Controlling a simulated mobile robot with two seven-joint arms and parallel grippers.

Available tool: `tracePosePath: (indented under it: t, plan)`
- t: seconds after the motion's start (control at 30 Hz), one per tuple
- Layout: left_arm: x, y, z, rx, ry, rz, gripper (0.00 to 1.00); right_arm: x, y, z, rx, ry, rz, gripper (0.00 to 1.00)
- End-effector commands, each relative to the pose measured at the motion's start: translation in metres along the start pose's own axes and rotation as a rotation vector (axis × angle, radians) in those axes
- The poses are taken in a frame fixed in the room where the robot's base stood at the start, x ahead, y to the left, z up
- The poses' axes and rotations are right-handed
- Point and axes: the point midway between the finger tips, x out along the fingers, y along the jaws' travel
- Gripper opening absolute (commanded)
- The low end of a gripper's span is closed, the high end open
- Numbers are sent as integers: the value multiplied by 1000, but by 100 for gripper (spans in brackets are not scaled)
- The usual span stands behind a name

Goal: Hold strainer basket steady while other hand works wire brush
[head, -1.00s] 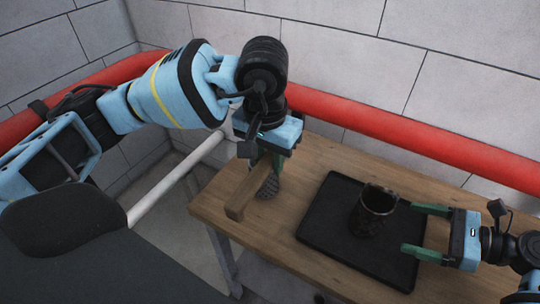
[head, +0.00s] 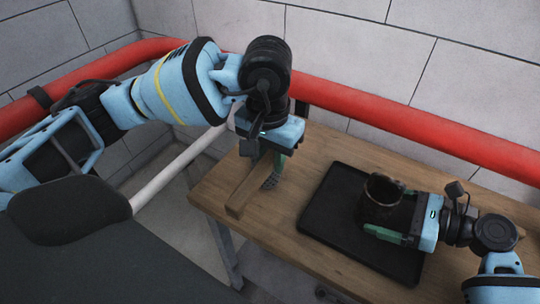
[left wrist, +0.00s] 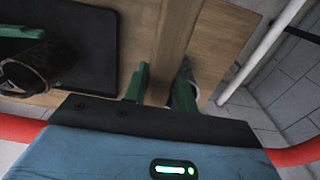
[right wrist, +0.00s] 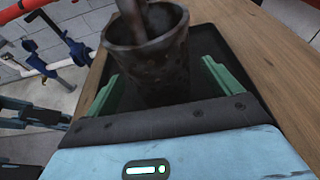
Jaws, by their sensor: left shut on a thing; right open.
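The dark, rusty strainer basket (head: 380,208) stands upright on the black tray (head: 335,205). It also shows in the right wrist view (right wrist: 150,65) and at the left of the left wrist view (left wrist: 28,75). My right gripper (head: 386,216) is open, low over the tray, with one green finger on each side of the basket; I cannot tell if they touch it. My left gripper (left wrist: 160,88) is shut on the wire brush, whose wooden handle (head: 246,190) and grey bristles (head: 271,181) show at the table's left end. I cannot tell if the brush touches the table.
The wooden table (head: 300,165) is clear between the brush and the tray. A red pipe (head: 400,128) runs along the block wall behind it. A white pipe (head: 178,168) is left of the table. Blue valves (right wrist: 75,52) show in the right wrist view.

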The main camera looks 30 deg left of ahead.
Motion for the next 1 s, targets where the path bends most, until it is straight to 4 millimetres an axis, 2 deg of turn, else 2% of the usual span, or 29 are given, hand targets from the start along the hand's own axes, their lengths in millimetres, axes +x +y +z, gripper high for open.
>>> tracePosePath:
  t: [0.23, 0.57, 0.87, 1.0]
  plan:
    - [-5, 0, 0, 0, 4, 0, 2, 16, 0, 0, 0, 0, 1, 90]
    - [-5, 0, 0, 0, 4, 0, 2, 18, 0, -1, 1, 1, 1, 90]
    - [-5, 0, 0, 0, 4, 0, 2, 17, 0, -1, 1, 1, 1, 52]
    - [-5, 0, 0, 0, 4, 0, 2, 17, 0, -1, 1, 1, 1, 52]
